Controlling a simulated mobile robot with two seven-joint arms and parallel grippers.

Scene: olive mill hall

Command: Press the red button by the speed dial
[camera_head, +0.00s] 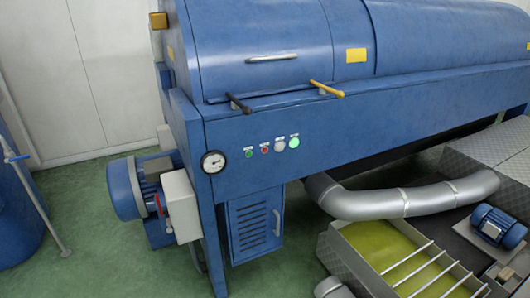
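A small red button (265,149) sits on the blue front panel of a large machine (330,125). A dark green button (249,154) is to its left. A round white gauge with a needle (213,161) is at the panel's left end. Small labels sit above the row, too small to read. Which round piece is the speed dial I cannot tell. Neither of my grippers is in view.
A black-handled lever (238,103) and a yellow-handled lever (326,89) stick out above the panel. Below are a blue vented cabinet (254,224), a silver pipe (405,200) and a basin of green liquid (385,250). A blue motor (140,187) stands left. Green floor is open front left.

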